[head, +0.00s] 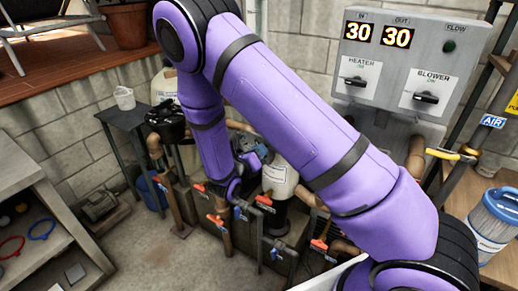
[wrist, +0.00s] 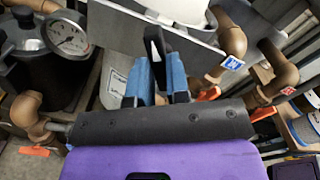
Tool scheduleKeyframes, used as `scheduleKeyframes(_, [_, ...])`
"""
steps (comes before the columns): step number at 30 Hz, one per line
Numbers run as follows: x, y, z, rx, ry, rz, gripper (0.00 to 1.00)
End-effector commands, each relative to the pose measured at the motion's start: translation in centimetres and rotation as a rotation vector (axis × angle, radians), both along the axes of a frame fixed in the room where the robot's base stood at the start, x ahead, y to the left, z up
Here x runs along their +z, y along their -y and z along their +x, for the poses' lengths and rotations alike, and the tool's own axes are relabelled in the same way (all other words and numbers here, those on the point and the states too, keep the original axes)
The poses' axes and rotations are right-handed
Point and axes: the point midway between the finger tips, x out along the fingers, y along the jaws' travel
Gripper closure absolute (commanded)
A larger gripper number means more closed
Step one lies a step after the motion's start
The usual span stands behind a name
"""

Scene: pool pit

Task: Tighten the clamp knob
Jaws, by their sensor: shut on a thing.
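My gripper (wrist: 160,75) shows in the wrist view with its two blue-sided fingers upright and close together. A black, narrow upright piece (wrist: 154,42), which looks like the clamp knob, sits between the fingertips, and they are shut on it. How it joins the clamp is hidden. A grey plate and a white cylinder stand just beyond the fingertips. In the head view my purple arm reaches down among the pipes, and the gripper (head: 248,160) is small and partly covered; the knob cannot be made out there.
A dark vessel with a round pressure gauge (wrist: 68,36) stands left in the wrist view. A grey control box (head: 410,65) hangs on the wall. Floor is free at front left.

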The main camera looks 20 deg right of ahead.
Motion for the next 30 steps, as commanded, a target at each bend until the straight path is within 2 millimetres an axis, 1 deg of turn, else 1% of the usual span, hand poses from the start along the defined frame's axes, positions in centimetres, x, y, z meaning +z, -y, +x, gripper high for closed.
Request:
scheduleKeyframes(15, [-0.18, -0.04, -0.11, 0.0, 0.462, 0.341, 1.0])
scheduleKeyframes(20, [-0.19, -0.05, -0.11, -0.001, 0.534, 0.395, 1.0])
scheduleKeyframes(26, [-0.18, -0.05, -0.1, -0.001, 0.541, 0.399, 1.0])
scheduleKeyframes(27, [-0.18, -0.05, -0.1, -0.001, 0.541, 0.399, 0.77])
scheduleKeyframes(29, [-0.16, -0.04, -0.09, -0.001, 0.541, 0.398, 0.63])
scheduleKeyframes(30, [-0.15, -0.04, -0.08, -0.001, 0.541, 0.398, 0.54])
